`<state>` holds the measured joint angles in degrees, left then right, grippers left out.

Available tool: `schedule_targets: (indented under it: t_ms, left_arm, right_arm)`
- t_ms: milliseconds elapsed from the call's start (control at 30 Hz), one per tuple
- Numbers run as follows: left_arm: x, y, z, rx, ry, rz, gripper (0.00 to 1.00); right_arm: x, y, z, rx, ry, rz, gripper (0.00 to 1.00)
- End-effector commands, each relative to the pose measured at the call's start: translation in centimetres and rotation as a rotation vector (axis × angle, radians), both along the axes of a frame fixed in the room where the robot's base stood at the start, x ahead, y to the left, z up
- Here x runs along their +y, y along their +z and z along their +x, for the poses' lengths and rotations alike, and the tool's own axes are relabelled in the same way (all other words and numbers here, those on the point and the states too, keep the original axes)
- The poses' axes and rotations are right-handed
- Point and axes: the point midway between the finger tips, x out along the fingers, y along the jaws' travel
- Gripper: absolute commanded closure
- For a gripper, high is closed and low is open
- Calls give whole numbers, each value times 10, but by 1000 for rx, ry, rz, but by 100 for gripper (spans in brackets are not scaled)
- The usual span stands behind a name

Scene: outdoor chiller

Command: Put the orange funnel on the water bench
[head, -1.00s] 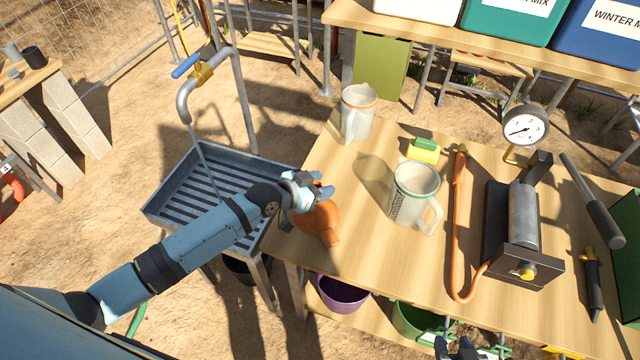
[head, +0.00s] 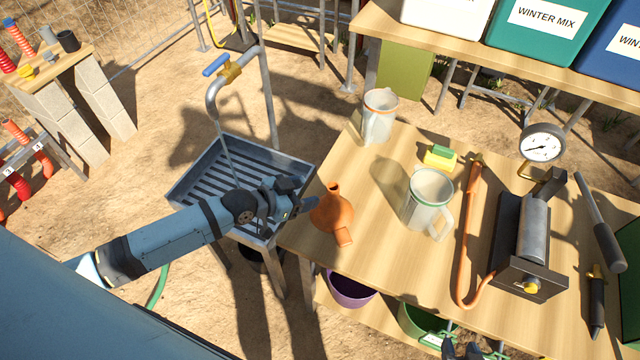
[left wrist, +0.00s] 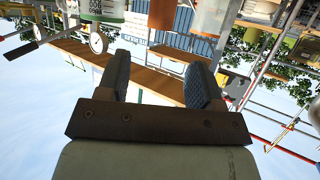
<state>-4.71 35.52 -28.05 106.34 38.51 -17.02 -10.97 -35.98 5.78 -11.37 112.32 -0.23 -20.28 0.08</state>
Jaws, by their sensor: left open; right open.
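The orange funnel (head: 333,213) sits at the left end of the wooden table (head: 310,245), with a narrow neck at its far side and a short stub toward the near edge. My left gripper (head: 308,196) is open and empty, just left of the funnel, near the corner between table and sink. Its two fingers also show apart in the left wrist view (left wrist: 160,82). My right gripper (head: 460,346) is open at the bottom edge of the head view, partly cut off. No label marks which surface is the water bench.
A metal sink (head: 185,190) with a running tap (head: 222,80) stands left of the table. Two jugs (head: 380,115) (head: 428,190), a sponge (head: 440,157), an orange hose (head: 467,230) and a gauge pump (head: 520,240) occupy the table. A small bench (head: 45,80) stands far left.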

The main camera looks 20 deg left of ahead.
Motion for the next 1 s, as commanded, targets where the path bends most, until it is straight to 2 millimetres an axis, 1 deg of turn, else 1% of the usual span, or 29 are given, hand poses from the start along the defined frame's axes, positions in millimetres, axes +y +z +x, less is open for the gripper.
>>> schedule_targets:
  t_ms: [67,133,167,267,333,433,500,600,667,733,800,1000]
  left_arm:
    - [5,2,-6,1,0,1,40]
    - [4,2,-12,3,4,-3,40]
    - [2,0,-15,5,8,-6,40]
    - [-11,-15,-37,24,43,-21,40]
    - [-22,-29,-59,44,90,-28,40]
    - [-32,-50,-95,84,181,-23,40]
    - [-34,-62,-120,115,246,-10,40]
    - [-32,-77,-149,156,323,18,40]
    - [-30,-82,-162,175,356,35,40]
    - [-29,-86,-172,188,379,47,40]
    - [-28,-88,-175,193,389,54,40]
    - [-27,-88,-175,192,389,57,40]
  right_arm:
    - [0,-3,0,4,-2,0,54]
    - [0,-4,0,5,-1,-2,54]
    - [0,-4,0,4,0,-2,54]
    - [-1,-3,1,0,2,-3,54]
    - [-1,-1,3,-4,3,-3,54]
    - [0,2,5,-11,4,-3,54]
    - [0,4,5,-14,6,-2,54]
    - [0,5,6,-16,7,-2,54]
    - [1,5,5,-15,8,-2,54]
    - [1,4,5,-14,8,-3,54]
    - [1,4,4,-13,9,-3,54]
    - [1,2,3,-9,9,-4,54]
